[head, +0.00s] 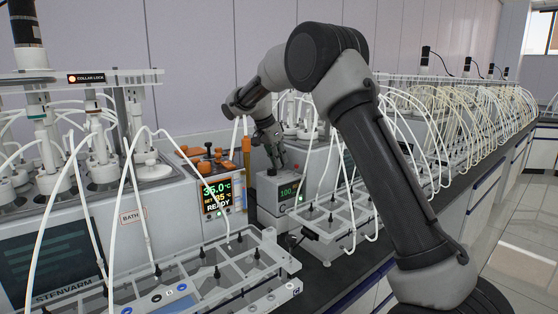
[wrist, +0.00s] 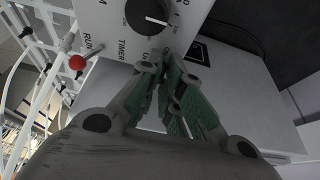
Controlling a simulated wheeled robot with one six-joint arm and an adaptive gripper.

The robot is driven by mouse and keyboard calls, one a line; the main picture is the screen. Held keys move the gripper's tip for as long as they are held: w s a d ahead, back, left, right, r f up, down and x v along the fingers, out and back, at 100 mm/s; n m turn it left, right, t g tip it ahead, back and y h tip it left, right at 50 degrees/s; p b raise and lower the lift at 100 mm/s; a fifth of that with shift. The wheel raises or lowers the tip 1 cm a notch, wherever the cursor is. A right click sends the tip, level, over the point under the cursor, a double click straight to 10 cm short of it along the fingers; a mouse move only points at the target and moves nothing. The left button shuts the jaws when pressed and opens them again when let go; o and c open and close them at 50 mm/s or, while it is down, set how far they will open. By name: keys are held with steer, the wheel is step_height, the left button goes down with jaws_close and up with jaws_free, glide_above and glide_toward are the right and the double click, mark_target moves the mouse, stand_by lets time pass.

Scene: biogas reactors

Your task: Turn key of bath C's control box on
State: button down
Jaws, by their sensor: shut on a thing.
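The control box (head: 262,193), a grey box with a lit green readout of about 100 on its front, stands between two baths. My gripper (head: 276,165) reaches down to its top panel. In the wrist view, the panel (wrist: 112,18) carries a black dial knob and TIMER and RUN lettering. The green-padded fingers of my gripper (wrist: 166,66) close together at the panel's edge, just below the knob (wrist: 148,14). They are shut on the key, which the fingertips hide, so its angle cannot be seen.
A red-tipped toggle (wrist: 76,62) stands left of the fingers. The left bath's controller (head: 216,196) reads 35.0 °C and READY. White tubes and a bottle rack (head: 225,272) crowd the front left. A tube-filled rack (head: 345,218) stands right of the box.

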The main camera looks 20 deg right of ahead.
stand_by(0.4)
steer(key=c, duration=1.6)
jaws_free()
steer(key=v, duration=1.2)
steer(key=shift+w, duration=0.1)
